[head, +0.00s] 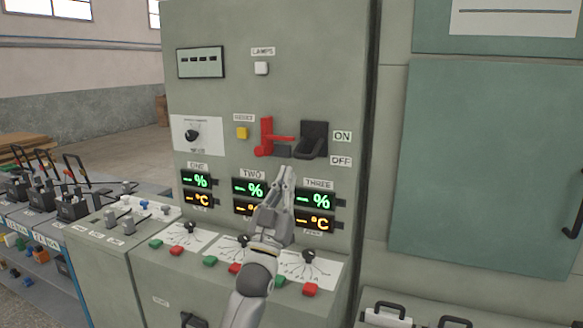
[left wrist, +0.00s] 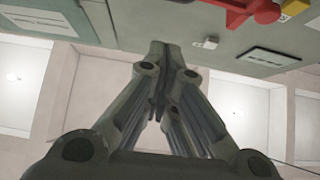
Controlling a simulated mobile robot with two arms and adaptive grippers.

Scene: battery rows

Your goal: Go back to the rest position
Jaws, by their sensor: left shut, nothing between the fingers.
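My left gripper (head: 285,180) is shut and empty in front of the grey-green control cabinet (head: 345,80), its fingers pointing up. The gripper and arm hide part of the middle display and some of the sloped console. My right gripper is not in view.
The sloped console (head: 140,270) with red and green buttons and black knobs juts out below the displays. A bench with black lever switches (head: 72,205) stands at the left. A teal panel (head: 490,160) is at the right. Black handles (head: 385,312) show at the bottom right.

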